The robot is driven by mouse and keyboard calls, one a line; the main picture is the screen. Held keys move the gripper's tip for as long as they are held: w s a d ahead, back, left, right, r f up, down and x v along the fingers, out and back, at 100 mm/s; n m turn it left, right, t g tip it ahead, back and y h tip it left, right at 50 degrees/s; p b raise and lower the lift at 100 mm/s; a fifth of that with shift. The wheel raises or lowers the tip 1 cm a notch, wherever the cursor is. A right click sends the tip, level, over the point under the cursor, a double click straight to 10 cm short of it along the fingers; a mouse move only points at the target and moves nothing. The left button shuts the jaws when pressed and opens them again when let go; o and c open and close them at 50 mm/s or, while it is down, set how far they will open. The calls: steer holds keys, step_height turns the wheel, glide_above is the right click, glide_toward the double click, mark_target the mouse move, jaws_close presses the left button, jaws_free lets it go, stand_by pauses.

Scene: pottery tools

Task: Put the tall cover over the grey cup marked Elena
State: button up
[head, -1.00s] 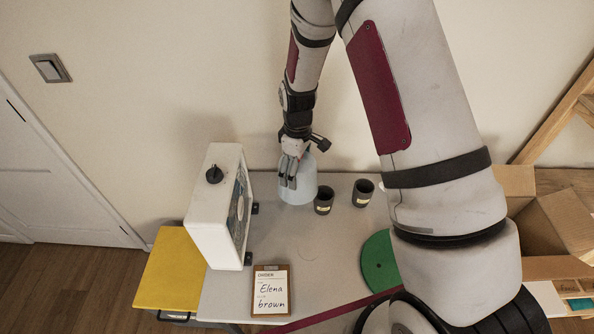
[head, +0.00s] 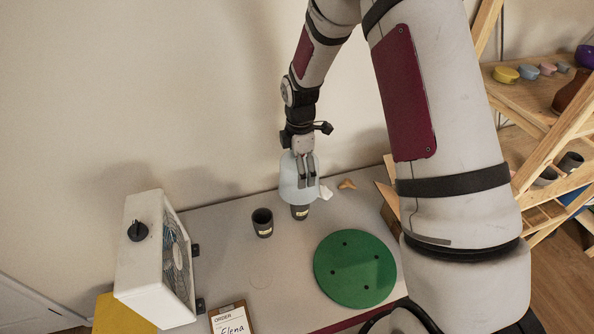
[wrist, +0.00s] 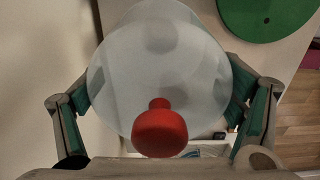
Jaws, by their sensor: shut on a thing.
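The tall cover (head: 288,188) is a pale, translucent bell shape with a red knob (wrist: 160,130) in the wrist view. My gripper (head: 307,182) is shut on the cover, with its fingers along the cover's sides. A dark grey cup (head: 300,213) shows below the cover's rim, its upper part hidden; I cannot tell whether the rim is around it or above it. A second dark grey cup (head: 262,223) stands uncovered to the left. Both cups bear pale labels too small to read. Blurred dark shapes show through the cover in the wrist view.
A green disc (head: 355,269) lies to the right on the grey table (head: 215,235). A white fan unit (head: 150,255) stands left. An order card (head: 230,320) reading Elena lies at the front. A small tan item (head: 347,184) lies behind right. Shelves (head: 540,95) stand at right.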

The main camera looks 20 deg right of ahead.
steer(key=shift+d+f+b, duration=0.15)
steer(key=shift+f+b, duration=1.45)
steer(key=shift+f, duration=4.85)
steer(key=o, duration=1)
step_height(320, 180, up, 12)
